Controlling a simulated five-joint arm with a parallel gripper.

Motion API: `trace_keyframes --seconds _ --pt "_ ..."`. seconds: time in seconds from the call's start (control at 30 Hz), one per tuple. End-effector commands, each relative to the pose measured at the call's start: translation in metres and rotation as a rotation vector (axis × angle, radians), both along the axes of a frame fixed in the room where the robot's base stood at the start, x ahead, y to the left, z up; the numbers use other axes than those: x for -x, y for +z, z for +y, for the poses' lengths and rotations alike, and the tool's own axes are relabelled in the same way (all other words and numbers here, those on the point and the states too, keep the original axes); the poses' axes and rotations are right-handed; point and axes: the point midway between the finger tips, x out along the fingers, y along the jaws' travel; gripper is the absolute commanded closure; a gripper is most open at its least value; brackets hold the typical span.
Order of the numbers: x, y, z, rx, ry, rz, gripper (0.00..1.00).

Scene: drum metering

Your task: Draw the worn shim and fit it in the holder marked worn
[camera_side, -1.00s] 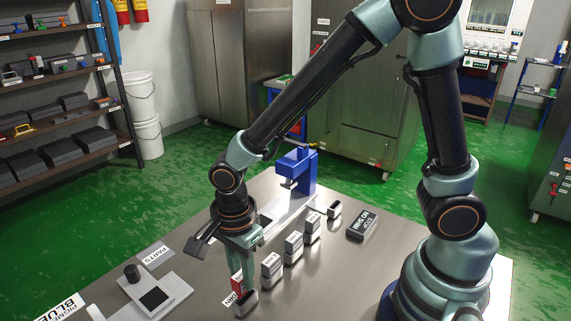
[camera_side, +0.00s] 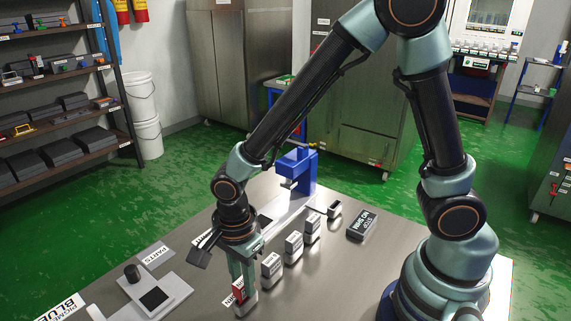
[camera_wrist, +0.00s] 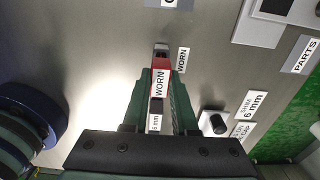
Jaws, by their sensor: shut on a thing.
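The worn shim (camera_wrist: 161,82), red with a white WORN label, is between the jaws of my gripper (camera_wrist: 158,100) in the wrist view. It also shows as a red piece (camera_side: 238,288) in the side view. My gripper (camera_side: 242,280) is shut on it, pointing down. The grey holder (camera_side: 247,301) stands directly under the jaws, beside a table label reading WORN (camera_wrist: 182,60). The shim's lower part is at the holder's top; how deep it sits cannot be told. The fingers hide part of both.
Several similar grey holders (camera_side: 272,266) stand in a row toward the back. A dark block (camera_side: 362,225) lies right of the row. A blue clamp-like fixture (camera_side: 298,170) stands behind. A pale plate with a black knob (camera_side: 131,272) is at left, near a PARTS label (camera_side: 155,255).

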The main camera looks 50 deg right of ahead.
Motion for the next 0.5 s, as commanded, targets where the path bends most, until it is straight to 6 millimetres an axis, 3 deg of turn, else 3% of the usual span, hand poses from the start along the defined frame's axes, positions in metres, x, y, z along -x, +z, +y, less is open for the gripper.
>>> trace_keyframes --seconds 0.5 --pt "0.0 -0.012 0.0 0.0 0.0 0.0 1.0"
